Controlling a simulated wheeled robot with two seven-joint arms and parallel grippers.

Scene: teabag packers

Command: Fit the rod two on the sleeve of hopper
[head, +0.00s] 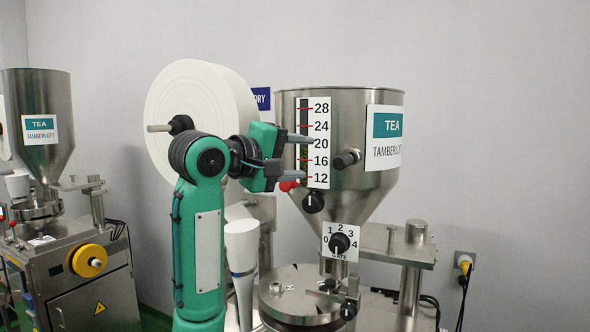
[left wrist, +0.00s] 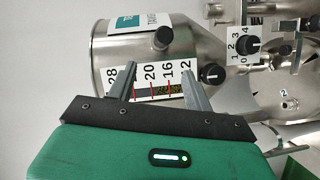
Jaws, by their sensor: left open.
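The steel hopper (head: 345,205) stands right of centre, with a numbered level gauge (head: 319,142) on its front. A short sleeve with a dark end (head: 346,159) sticks out right of the gauge; it also shows in the left wrist view (left wrist: 162,38). My left gripper (head: 305,157) is open and empty in front of the gauge. In the left wrist view its two fingers (left wrist: 158,70) stand apart over the scale, below the sleeve. A small "2" label (left wrist: 284,93) is on metal at the right there; I cannot make out rod two. My right gripper is out of view.
A white paper roll (head: 200,90) is behind my left arm. A black gate dial (head: 340,242) is below the hopper cone, above a round steel plate (head: 295,285). A second machine (head: 70,265) stands at the far left.

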